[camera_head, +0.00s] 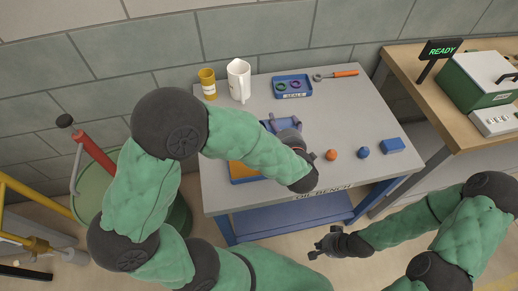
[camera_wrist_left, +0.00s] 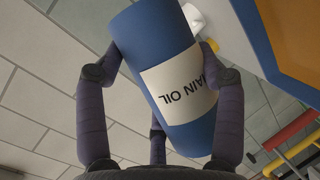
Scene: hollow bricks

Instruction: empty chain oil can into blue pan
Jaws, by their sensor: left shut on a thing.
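The chain oil can (camera_wrist_left: 168,75) is blue with a white label, and in the left wrist view its lettering reads upside down. My left gripper (camera_wrist_left: 160,62) is shut around the can, with fingers on both sides of it. In the head view my left gripper (camera_head: 290,133) is over the bench, and the can (camera_head: 276,124) is partly hidden by it. The blue pan (camera_head: 233,181) has an orange inside and is mostly hidden under my left arm; its blue rim (camera_wrist_left: 252,42) also shows in the left wrist view. My right gripper (camera_head: 325,243) is empty and looks open, below the bench's front edge.
An orange ball (camera_head: 331,154), a blue ball (camera_head: 363,152) and a blue block (camera_head: 393,146) lie at the right front.

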